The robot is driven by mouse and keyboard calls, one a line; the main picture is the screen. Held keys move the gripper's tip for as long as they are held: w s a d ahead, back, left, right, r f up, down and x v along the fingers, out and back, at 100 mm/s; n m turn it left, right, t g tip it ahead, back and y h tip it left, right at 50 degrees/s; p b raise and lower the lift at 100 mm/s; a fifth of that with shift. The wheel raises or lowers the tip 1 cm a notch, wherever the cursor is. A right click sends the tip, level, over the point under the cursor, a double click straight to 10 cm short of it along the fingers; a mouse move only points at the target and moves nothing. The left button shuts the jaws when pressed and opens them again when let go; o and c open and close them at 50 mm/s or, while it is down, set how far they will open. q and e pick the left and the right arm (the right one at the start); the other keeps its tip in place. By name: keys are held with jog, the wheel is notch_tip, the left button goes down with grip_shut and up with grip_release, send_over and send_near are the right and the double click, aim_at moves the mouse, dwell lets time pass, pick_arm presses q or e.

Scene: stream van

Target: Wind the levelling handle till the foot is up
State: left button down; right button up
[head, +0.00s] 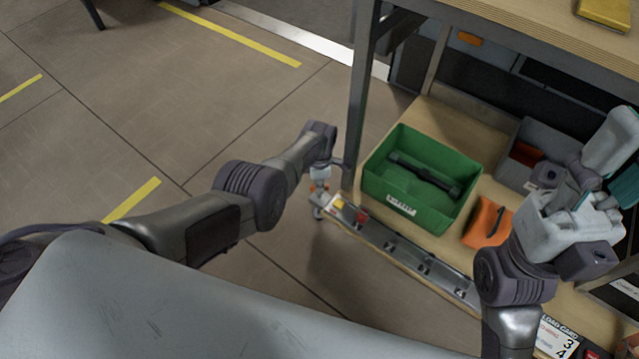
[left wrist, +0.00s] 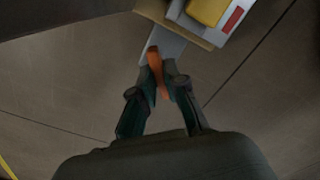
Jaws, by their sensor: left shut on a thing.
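The levelling handle shows as a narrow orange grip (left wrist: 154,66) in the left wrist view. My left gripper (left wrist: 162,76) is shut on it, with a teal-and-grey finger on either side. In the head view my left gripper (head: 319,178) is at the near corner of the bench, beside its leg, and mostly hides the handle. A small grey foot (head: 318,213) shows just below it; I cannot tell its height off the floor. My right gripper (head: 603,185) is raised at the right over the lower shelf; its fingertips are not clear.
The bench leg (head: 358,100) stands close to my left gripper. A green crate (head: 421,208) holding a dark bar, an orange item (head: 487,222) and a grey bin (head: 533,140) stand on the lower shelf. A metal strip (head: 400,247) runs along its front edge. The floor at left is clear.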

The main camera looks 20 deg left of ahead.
dwell(0.5)
pick_arm(q)
jog(key=c, duration=1.2)
grip_release()
jog(key=shift+r, duration=0.1)
jog(key=shift+w+r, duration=0.1)
jog(key=shift+r, duration=0.4)
notch_tip(320, 180, up, 11)
jog(key=shift+f, duration=0.1)
